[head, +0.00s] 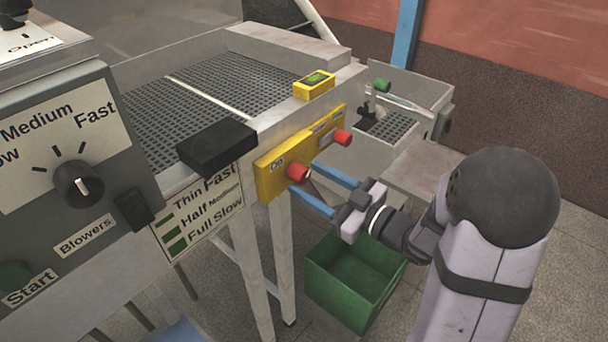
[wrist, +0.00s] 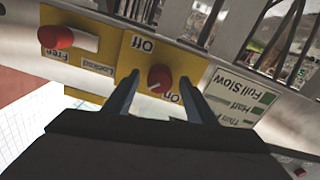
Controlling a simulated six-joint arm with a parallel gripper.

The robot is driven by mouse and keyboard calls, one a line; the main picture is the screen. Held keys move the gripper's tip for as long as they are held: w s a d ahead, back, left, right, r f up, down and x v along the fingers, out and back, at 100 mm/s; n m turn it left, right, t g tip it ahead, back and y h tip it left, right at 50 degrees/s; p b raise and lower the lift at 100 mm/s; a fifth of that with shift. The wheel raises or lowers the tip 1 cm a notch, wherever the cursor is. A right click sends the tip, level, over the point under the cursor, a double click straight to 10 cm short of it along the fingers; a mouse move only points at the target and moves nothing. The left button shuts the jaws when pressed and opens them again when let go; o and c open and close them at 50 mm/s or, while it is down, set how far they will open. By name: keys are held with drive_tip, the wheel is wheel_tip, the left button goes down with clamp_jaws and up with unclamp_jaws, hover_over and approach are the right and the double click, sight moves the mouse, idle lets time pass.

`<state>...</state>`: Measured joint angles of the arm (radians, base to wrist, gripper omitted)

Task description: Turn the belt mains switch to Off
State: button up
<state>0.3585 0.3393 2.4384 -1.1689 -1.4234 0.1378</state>
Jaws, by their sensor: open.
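The belt mains switch is a red knob (head: 298,173) on a yellow panel (head: 268,177) at the side of the machine, with a label reading On beside it. In the wrist view the red knob (wrist: 160,78) appears upside down, between an Off label (wrist: 143,43) and an On label (wrist: 172,97). A small pale mark shows on the knob, but which label it points to is unclear. My gripper (head: 304,178) is open, its two blue fingers pointing at the knob. In the wrist view the fingertips lie either side of the knob; no contact is visible.
A second red knob (head: 342,138) with Free and Locked labels sits close by on the yellow panel. A black box (head: 217,147) juts out beside the switch. A green bin (head: 350,290) stands below my gripper. A yellow box (head: 314,85) sits on the machine's top edge.

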drive_tip(key=shift+x, duration=1.2)
drive_tip(key=c, duration=1)
drive_tip(key=shift+c, duration=0.2)
